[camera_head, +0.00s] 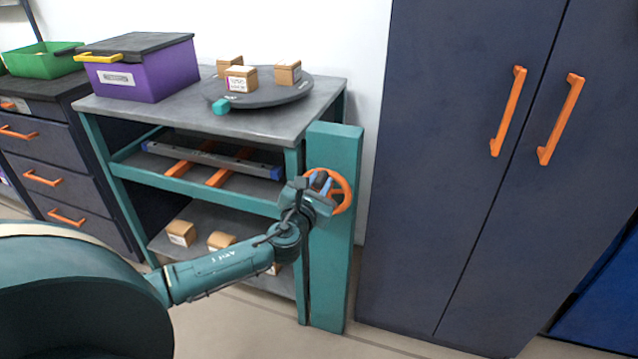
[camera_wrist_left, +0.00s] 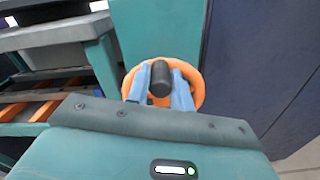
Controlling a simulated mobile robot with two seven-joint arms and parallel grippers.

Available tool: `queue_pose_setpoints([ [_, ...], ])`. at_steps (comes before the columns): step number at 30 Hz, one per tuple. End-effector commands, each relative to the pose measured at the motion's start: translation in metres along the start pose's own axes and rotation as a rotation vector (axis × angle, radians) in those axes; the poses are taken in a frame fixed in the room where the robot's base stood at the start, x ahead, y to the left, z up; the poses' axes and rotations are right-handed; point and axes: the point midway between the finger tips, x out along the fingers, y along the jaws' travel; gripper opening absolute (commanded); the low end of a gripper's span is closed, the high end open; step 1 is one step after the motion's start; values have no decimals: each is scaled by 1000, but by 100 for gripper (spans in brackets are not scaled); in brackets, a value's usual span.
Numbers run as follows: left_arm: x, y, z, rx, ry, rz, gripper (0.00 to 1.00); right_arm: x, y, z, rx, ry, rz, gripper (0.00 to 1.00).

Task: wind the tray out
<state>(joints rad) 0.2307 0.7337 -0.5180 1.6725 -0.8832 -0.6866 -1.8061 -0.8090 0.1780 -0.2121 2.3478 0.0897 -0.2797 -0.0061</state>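An orange handwheel (camera_head: 345,190) is mounted on a teal post (camera_head: 335,250) at the right of the shelf unit. The wheel (camera_wrist_left: 198,84) also shows in the left wrist view, with a dark knob (camera_wrist_left: 160,78) standing out toward the camera. My left gripper (camera_head: 318,183) is at the wheel; its blue fingers lie on both sides of the knob, seemingly closed against it. The tray appears to be the grey piece with a long front bar (camera_head: 212,160), inside the unit over orange rails (camera_head: 222,176). Its back is hidden under the top. My right gripper is out of view.
A purple box (camera_head: 150,75) and a dark turntable (camera_head: 265,95) with small cartons stand on the unit's grey top. More cartons (camera_head: 181,233) lie on the lower shelf. A dark cabinet (camera_head: 440,150) stands close right of the post. Floor in front looks clear.

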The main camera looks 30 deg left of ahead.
Motion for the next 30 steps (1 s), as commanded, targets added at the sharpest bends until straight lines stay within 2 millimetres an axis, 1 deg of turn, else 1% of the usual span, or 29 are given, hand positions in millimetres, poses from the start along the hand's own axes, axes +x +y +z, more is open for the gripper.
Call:
queue_pose_setpoints([
  [1, 0, 0, 0, 0, 0, 0, 18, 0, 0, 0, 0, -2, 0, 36],
  [6, 0, 0, 0, 0, 0, 0, 4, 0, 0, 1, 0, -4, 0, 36],
  [8, 0, 0, 0, 0, 0, 0, 0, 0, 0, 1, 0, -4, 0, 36],
  [22, 0, 1, -1, -14, 0, 0, 0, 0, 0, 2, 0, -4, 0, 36],
  [26, 0, 3, -2, -54, 0, 0, 0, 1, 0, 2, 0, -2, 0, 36],
  [30, 0, 7, -4, -132, 1, 1, 0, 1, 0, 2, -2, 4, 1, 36],
])
